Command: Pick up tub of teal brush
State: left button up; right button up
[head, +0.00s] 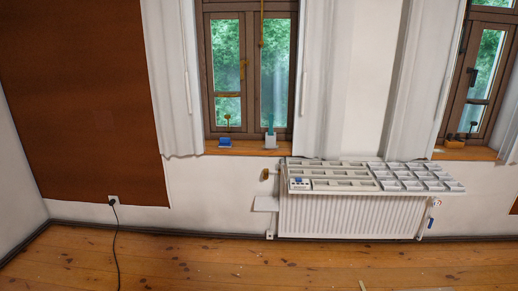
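A small pale tub (270,142) stands upright on the wooden windowsill of the left window, near its right end. A thin teal brush (270,126) rises out of it in front of the glass. The lower part of the brush is hidden inside the tub. Neither of my grippers is in view.
A small blue object (225,142) sits on the same windowsill (245,149), left of the tub. A white radiator (350,216) with pale compartment trays (415,177) on top stands below and right. A black cable (116,240) hangs to the wooden floor (190,262), which is largely clear.

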aim_at(270, 141)
jog(key=i, duration=0.6)
jog(key=i+j+z, duration=0.1)
jog(key=i, duration=0.5)
jog(key=i+j, duration=0.15)
jog(key=i, duration=0.45)
jog(key=i+z, duration=0.05)
